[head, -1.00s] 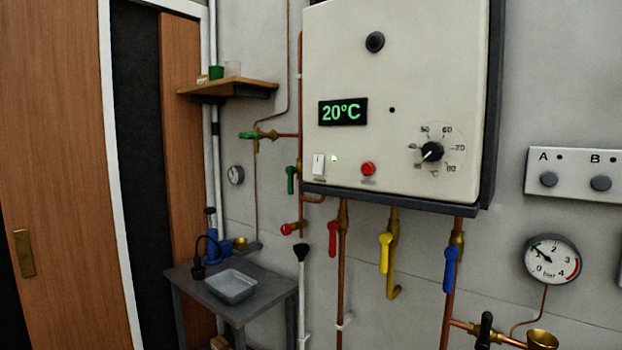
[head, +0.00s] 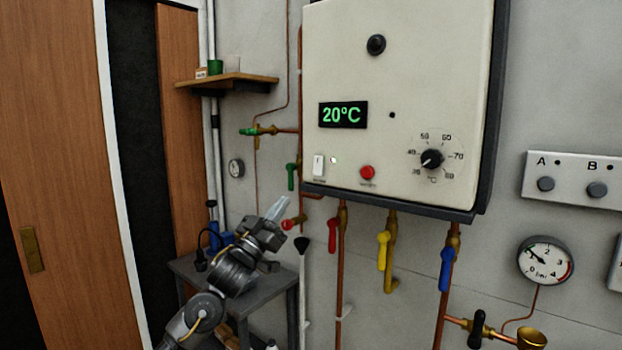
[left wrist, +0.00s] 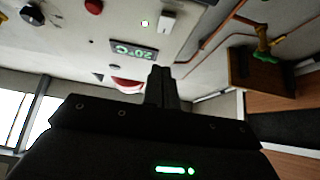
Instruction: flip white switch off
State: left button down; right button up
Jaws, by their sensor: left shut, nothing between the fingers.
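The white switch (head: 319,165) sits at the lower left of the cream boiler front (head: 400,70), under the green 20°C display (head: 343,115). A small pale light (head: 334,160) is just right of it. My left gripper (head: 283,202) is shut and empty, below and left of the switch, pointing up and clear of the panel. In the left wrist view, which is upside down, the switch (left wrist: 168,21) is at the top, beyond the shut fingers (left wrist: 162,72). Which way the switch is tipped is too small to tell. My right gripper is out of view.
A red button (head: 367,172) and a dial (head: 431,159) are right of the switch. Valves with green (head: 291,177), red (head: 332,235), yellow (head: 383,250) and blue (head: 446,268) handles hang around the boiler's lower edge. A shelf (head: 245,80) and a grey table (head: 183,268) stand left.

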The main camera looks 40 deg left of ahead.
pick_arm(q)
jog(key=p, duration=0.6)
send_near(319, 167)
notch_tip(319, 167, up, 4)
jog(key=w+p, duration=0.1)
jog(key=w, duration=0.2)
jog(key=shift+w+a, duration=0.1)
jog(key=shift+w, duration=0.2)
jog(key=shift+w+f+p, duration=0.3)
jog(key=shift+w+p, duration=0.15)
jog(key=shift+w, duration=0.1)
